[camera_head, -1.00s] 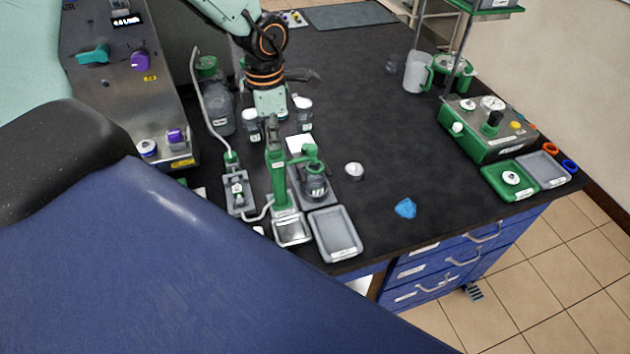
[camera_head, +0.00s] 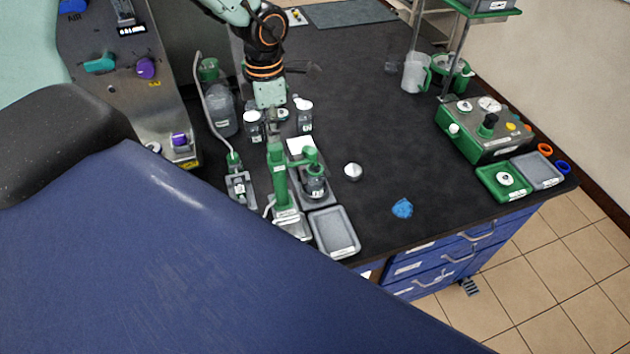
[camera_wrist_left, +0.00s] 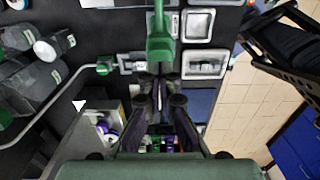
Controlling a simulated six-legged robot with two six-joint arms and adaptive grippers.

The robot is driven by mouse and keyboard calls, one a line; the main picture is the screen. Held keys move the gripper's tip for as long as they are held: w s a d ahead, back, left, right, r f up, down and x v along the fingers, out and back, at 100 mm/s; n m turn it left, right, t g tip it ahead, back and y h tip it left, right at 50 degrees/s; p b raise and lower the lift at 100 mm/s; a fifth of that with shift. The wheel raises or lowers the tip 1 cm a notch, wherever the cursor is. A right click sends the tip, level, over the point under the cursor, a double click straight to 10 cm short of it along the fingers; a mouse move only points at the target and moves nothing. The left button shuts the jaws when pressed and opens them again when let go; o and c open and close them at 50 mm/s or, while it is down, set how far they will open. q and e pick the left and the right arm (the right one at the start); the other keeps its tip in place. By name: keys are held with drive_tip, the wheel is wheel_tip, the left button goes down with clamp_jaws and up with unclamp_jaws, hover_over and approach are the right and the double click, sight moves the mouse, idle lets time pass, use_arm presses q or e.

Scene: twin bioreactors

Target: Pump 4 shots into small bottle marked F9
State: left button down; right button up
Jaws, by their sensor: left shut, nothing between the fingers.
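A green dispenser (camera_head: 280,185) with a tall column and a side nozzle stands near the front edge of the bench. A small dark bottle (camera_head: 315,182) stands under the nozzle; its marking is too small to read. My left gripper (camera_head: 273,128) is shut and empty, pointing down close to the top of the column. I cannot tell whether it touches. In the left wrist view my shut fingers (camera_wrist_left: 158,85) show just below the green dispenser head (camera_wrist_left: 160,40). My right gripper is not seen in the head view.
Two white-capped bottles (camera_head: 304,115) stand behind the dispenser. A tubed device (camera_head: 240,188) is to its left and a grey tray (camera_head: 334,232) in front. A green-grey control box (camera_head: 485,130) stands far right.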

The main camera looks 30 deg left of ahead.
sight(275, 146)
use_arm(q)
drive_tip(key=shift+f, duration=0.15)
drive_tip(key=shift+f+b, duration=1.2)
drive_tip(key=shift+f, duration=0.6)
drive_tip(key=shift+r, duration=0.1)
drive_tip(key=shift+r+p, duration=1.9)
drive_tip(key=shift+r, duration=0.05)
drive_tip(key=shift+f, duration=0.25)
